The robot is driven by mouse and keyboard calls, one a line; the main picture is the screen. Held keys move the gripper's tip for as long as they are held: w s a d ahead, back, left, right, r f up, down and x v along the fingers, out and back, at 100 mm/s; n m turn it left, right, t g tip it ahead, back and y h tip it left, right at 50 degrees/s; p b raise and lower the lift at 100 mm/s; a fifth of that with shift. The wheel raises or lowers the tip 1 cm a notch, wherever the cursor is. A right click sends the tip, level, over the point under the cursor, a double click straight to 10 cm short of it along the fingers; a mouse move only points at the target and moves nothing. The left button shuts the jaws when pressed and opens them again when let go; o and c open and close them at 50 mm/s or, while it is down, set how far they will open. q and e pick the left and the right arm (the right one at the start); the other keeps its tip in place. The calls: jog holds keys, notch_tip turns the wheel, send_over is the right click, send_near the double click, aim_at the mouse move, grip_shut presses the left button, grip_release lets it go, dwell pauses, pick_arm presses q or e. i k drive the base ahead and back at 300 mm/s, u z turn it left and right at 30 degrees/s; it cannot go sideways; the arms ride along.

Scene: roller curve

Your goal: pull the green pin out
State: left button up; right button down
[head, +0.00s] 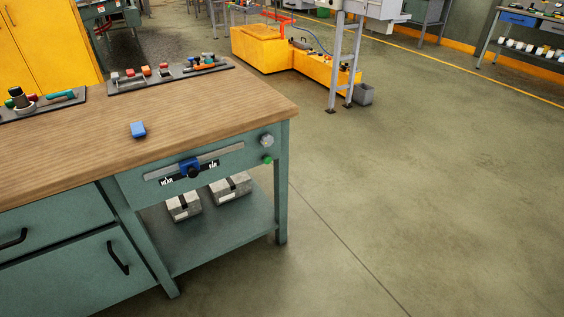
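The green pin (267,160) is a small round knob on the front face of the teal workbench, near its right corner. It sits just below a grey round knob (266,140). To its left on the same panel is a slotted rail with a blue slider (190,167). How deep the green pin sits cannot be told at this size. Neither of my grippers is in view.
Two boxes stand on the lower shelf (215,240). The floor (420,190) to the right of the bench is clear.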

aim_at(267, 160)
jog(key=z, duration=0.25)
jog(key=i, duration=0.5)
jog(key=z, duration=0.45)
